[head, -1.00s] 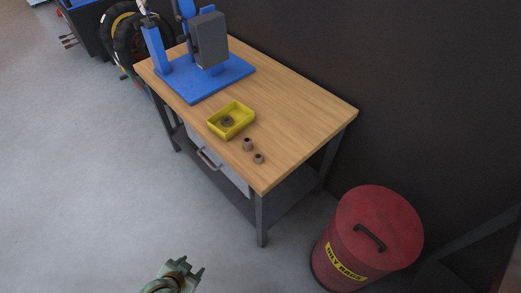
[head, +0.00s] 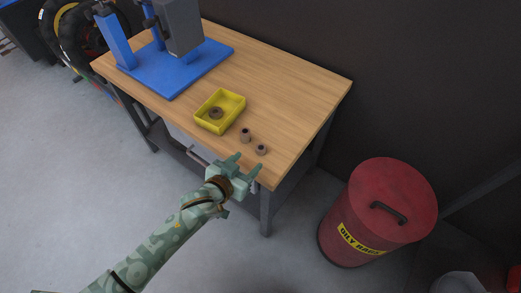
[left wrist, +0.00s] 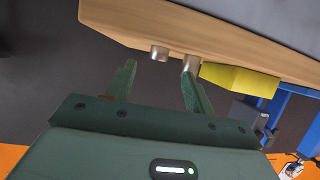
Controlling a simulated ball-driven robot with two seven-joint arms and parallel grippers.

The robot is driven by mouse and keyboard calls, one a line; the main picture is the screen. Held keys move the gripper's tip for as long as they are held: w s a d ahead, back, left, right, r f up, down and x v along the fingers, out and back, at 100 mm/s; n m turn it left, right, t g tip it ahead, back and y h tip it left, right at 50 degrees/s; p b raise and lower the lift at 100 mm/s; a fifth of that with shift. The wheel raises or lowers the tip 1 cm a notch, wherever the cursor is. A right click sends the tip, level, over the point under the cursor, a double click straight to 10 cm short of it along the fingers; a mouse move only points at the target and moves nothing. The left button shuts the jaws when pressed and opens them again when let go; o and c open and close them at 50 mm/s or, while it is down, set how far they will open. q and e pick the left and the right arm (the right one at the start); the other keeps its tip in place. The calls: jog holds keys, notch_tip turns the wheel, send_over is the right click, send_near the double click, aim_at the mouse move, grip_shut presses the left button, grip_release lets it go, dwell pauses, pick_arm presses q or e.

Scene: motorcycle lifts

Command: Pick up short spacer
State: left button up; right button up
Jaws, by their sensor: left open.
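Two small brown-grey cylindrical spacers stand on the wooden workbench (head: 300,85) near its front corner. The short spacer (head: 261,149) is nearer the corner; the taller spacer (head: 245,134) is between it and the yellow bin. In the left wrist view the short spacer (left wrist: 160,53) shows ahead, between the two fingers, and the taller one (left wrist: 191,63) is near the right fingertip. My left gripper (head: 247,171) is open and empty at the bench's front edge, just short of the short spacer. It also shows in the left wrist view (left wrist: 159,72). My right gripper is out of view.
A yellow bin (head: 208,122) with a dark ring part (head: 216,112) in it stands beyond the spacers. A blue press (head: 180,75) stands at the bench's far left. A red oily-rags can (head: 350,215) is on the floor at right. The bench's right part is clear.

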aim_at(258, 151)
pick_arm(q)
jog(key=b+x, duration=0.1)
jog(key=x, duration=0.1)
jog(key=shift+w+d+f, duration=0.1)
jog(key=shift+w+d, duration=0.1)
jog(key=shift+w, duration=0.05)
jog(key=b+x, duration=0.2)
jog(key=x, duration=0.2)
jog(key=shift+w+d, duration=0.15)
jog(key=shift+w, duration=0.15)
jog(key=shift+r, duration=0.25)
jog(key=c, duration=1)
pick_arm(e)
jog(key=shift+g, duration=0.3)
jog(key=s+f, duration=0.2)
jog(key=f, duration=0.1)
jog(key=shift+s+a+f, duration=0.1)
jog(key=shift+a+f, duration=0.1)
